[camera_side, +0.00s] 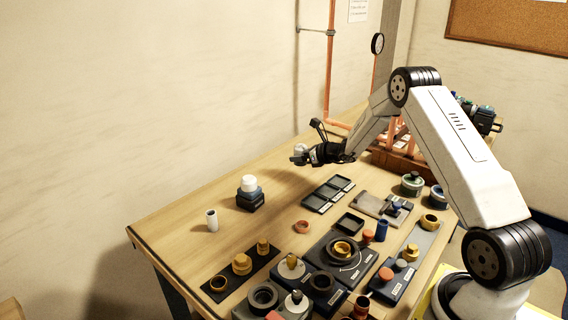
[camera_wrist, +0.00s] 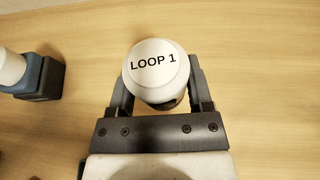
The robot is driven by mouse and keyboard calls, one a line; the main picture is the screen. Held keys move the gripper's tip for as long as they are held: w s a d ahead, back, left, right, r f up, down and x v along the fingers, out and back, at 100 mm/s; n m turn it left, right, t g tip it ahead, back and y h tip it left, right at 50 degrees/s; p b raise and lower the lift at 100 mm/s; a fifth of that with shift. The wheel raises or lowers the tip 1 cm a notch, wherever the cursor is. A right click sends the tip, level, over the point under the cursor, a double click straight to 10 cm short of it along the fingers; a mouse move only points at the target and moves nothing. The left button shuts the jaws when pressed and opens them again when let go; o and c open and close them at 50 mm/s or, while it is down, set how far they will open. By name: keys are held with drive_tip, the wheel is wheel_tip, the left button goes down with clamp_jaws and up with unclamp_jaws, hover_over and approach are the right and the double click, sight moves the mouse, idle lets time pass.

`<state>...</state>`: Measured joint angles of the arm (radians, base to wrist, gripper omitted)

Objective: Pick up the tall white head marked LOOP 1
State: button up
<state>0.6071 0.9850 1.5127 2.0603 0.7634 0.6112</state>
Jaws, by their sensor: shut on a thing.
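The white head marked LOOP 1 (camera_wrist: 155,68) is between the two fingers of my gripper (camera_wrist: 158,95) in the wrist view, its label facing the camera. My gripper is shut on it. In the side view the head (camera_side: 299,150) shows as a small pale shape at the end of my gripper (camera_side: 306,156), held above the wooden table. Its lower part is mostly hidden in the wrist view.
Several fittings and fixtures crowd the front right. Copper pipes (camera_side: 330,75) rise at the back.

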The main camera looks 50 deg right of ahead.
sight(304, 149)
drive_tip(key=s+r, duration=0.1)
drive_tip(key=s+a+r, duration=0.1)
drive_tip(key=r, duration=0.1)
drive_tip(key=shift+s+r, duration=0.3)
drive_tip(key=s+a+r, duration=0.3)
drive_tip(key=s+r, duration=0.1)
drive_tip(key=s, duration=0.4)
drive_tip(key=shift+s+a, duration=0.2)
drive_tip(key=shift+f, duration=0.1)
